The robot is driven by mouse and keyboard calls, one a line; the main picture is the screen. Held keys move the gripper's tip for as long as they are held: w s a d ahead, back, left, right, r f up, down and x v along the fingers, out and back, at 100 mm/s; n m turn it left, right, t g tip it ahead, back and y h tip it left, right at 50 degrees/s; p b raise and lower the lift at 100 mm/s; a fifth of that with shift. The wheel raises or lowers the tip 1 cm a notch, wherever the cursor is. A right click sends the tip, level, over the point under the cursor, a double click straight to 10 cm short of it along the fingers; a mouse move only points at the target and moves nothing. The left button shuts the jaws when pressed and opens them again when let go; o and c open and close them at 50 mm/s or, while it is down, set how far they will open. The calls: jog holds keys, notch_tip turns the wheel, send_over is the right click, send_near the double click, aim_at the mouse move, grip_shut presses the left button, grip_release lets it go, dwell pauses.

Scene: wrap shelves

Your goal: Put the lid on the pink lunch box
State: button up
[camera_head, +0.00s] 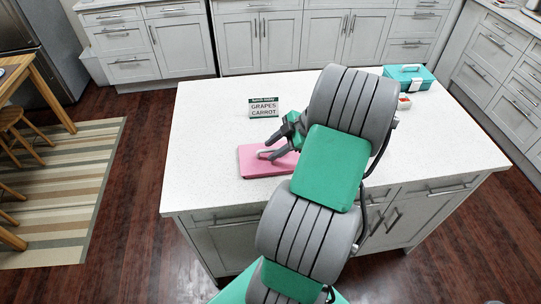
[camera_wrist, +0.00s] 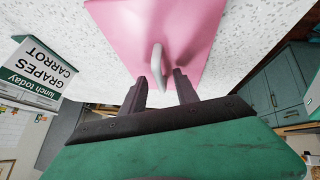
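A flat pink piece with a pale grey handle, seemingly the lid (camera_head: 250,160), lies on the white island counter, left of my arm. In the wrist view, the pink lid (camera_wrist: 120,25) fills the top middle, and its grey handle (camera_wrist: 157,62) stands up from it. My gripper (camera_head: 272,153) is low over the lid. In the wrist view, the fingers of my gripper (camera_wrist: 160,82) are apart, one on each side of the handle, with gaps showing. I cannot tell whether the lunch box is under this pink piece; no separate pink box shows.
A sign (camera_head: 264,107) reading "lunch today, grapes, carrot" stands behind the lid. A teal box (camera_head: 410,77) and a small white container with red contents (camera_head: 404,102) are at the counter's back right. The counter's left side (camera_head: 205,130) is clear.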

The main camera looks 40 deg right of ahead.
jog(key=shift+c, duration=0.6)
grip_shut()
jog(key=shift+r, duration=0.15)
